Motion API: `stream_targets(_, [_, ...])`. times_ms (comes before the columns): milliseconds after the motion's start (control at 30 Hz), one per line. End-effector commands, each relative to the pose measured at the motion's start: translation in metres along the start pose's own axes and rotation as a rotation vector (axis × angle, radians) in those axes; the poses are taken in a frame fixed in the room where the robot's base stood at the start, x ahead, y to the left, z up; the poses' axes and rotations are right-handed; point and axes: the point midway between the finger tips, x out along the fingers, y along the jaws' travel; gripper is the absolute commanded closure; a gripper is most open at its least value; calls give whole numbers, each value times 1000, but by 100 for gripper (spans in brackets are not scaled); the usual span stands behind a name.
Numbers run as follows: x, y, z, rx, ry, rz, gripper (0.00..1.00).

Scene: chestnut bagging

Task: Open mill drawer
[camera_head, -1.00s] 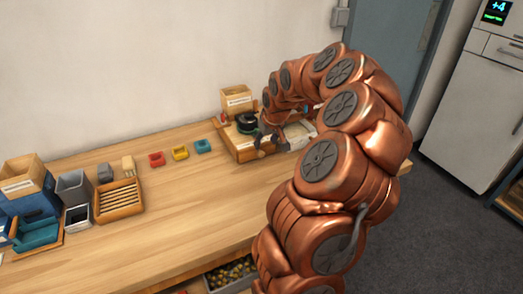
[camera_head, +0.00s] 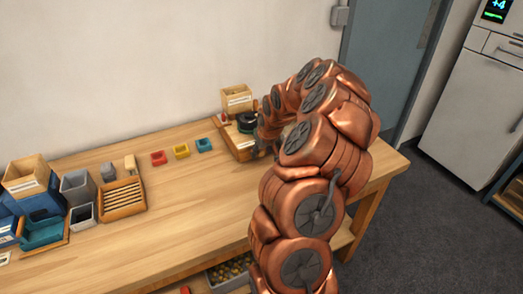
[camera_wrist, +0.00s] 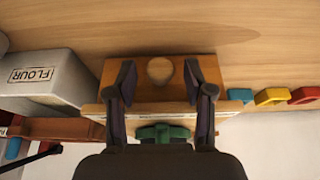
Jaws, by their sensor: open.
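The mill (camera_head: 237,140) is a wooden box with a dark and green top at the back of the bench. In the wrist view its wooden front part (camera_wrist: 160,94) shows, with a pale round knob or hole (camera_wrist: 160,70); I cannot tell which. The mill's green part (camera_wrist: 162,132) shows nearer the gripper base. My gripper (camera_wrist: 160,82) is open, one finger on each side of the round feature with gaps to it. I cannot tell whether the fingers touch the wood. In the head view my arm hides most of the gripper and the mill's right side.
A grey bin marked FLOUR (camera_wrist: 45,80) stands close beside the mill. The bench (camera_head: 190,200) is clear in front.

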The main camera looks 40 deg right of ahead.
Motion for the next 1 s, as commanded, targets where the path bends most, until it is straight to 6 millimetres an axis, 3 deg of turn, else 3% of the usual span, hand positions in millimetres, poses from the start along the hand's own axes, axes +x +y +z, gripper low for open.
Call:
stream_targets(200, [0, 0, 0, 0, -1, 0, 49])
stream_targets(700, [0, 0, 0, 0, -1, 0, 100])
stream_targets(1000, [0, 0, 0, 0, -2, 0, 100])
